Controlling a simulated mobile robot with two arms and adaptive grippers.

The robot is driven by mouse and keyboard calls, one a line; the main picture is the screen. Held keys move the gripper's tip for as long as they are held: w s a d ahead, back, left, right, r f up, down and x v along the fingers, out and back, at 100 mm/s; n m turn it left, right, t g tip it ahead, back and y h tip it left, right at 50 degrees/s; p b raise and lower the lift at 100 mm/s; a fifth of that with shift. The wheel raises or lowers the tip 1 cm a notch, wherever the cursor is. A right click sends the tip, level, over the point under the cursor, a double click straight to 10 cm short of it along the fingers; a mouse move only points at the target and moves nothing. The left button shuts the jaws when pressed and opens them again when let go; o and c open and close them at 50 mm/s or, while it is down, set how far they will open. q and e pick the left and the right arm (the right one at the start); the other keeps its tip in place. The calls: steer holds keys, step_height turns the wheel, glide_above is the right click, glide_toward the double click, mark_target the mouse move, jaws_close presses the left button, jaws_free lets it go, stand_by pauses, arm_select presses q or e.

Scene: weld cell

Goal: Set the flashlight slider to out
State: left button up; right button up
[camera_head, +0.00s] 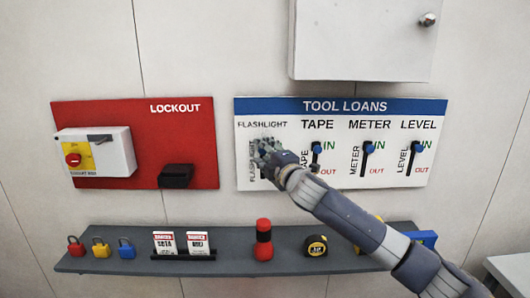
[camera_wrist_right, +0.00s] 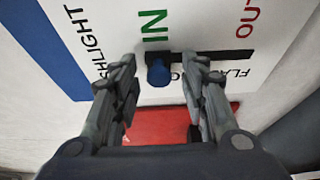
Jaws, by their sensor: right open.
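The flashlight slider has a blue knob (camera_wrist_right: 159,72) on a dark slot (camera_wrist_right: 225,55) in the right wrist view. The knob stands at the slot's end by the green IN label, away from the red OUT label. My right gripper (camera_wrist_right: 158,80) is open, with one finger on each side of the knob and gaps visible between. In the head view my right gripper (camera_head: 265,150) covers the flashlight slider on the white tool loans board (camera_head: 342,178). My left gripper is not in view.
The tape (camera_head: 316,147), meter (camera_head: 368,147) and level (camera_head: 416,147) sliders are to the right, knobs by IN. A red lockout board (camera_head: 120,112) is at left. Below, a grey shelf (camera_head: 220,267) holds padlocks, tags, a red flashlight (camera_head: 263,240) and a tape measure (camera_head: 316,246).

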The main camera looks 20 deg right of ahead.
steer(key=shift+c, duration=1.4)
steer(key=shift+s, duration=0.1)
jaws_close()
step_height(320, 180, down, 9)
steer(key=b, duration=0.5)
steer(key=shift+f, duration=0.2)
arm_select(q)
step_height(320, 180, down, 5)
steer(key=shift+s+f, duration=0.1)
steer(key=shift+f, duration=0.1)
arm_select(e)
steer(key=shift+f, duration=0.1)
steer(key=shift+o, duration=1.4)
jaws_free()
